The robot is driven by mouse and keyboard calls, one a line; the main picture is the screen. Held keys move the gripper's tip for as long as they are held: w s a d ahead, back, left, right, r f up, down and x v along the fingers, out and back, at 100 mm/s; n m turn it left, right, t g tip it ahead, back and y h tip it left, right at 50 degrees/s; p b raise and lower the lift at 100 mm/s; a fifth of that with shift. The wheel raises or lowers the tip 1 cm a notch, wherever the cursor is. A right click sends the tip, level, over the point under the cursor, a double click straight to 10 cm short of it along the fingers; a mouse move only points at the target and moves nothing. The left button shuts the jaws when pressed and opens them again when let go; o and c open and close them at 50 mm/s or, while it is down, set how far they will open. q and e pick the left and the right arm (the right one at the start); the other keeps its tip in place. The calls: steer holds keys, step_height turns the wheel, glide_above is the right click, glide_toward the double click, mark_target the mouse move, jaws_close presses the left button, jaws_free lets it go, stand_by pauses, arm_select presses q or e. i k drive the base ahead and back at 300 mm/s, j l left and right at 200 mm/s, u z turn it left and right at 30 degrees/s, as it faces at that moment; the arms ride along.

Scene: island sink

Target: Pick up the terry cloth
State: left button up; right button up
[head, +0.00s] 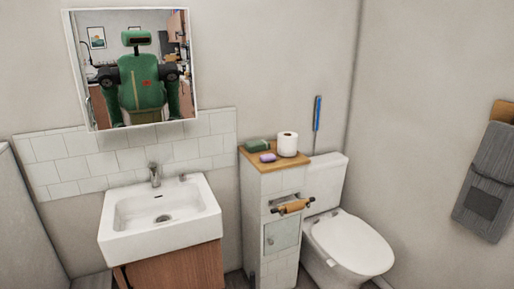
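A grey cloth (486,182) hangs on the right wall at the right edge of the head view. It has a darker square patch and hangs below a wooden holder (502,111). It looks like a towel, but I cannot tell for sure that it is the terry cloth. A small dark green item (257,146) lies on the wooden top of the narrow cabinet; it is too small to tell what it is. Neither of my grippers shows directly in this view.
A white sink (160,215) stands at the left above a wooden cabinet. A narrow tiled cabinet (270,215) holds a paper roll (287,144) and a purple item (268,158). A toilet (345,245) stands right of it. A mirror (131,66) reflects my green body.

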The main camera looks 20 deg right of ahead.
mark_target(260, 146)
steer(key=i+l+u, duration=0.2)
steer(key=l+u, duration=0.15)
steer(key=l, duration=0.85)
steer(key=l+u, duration=0.35)
steer(key=l, duration=0.9)
steer(key=i, duration=0.05)
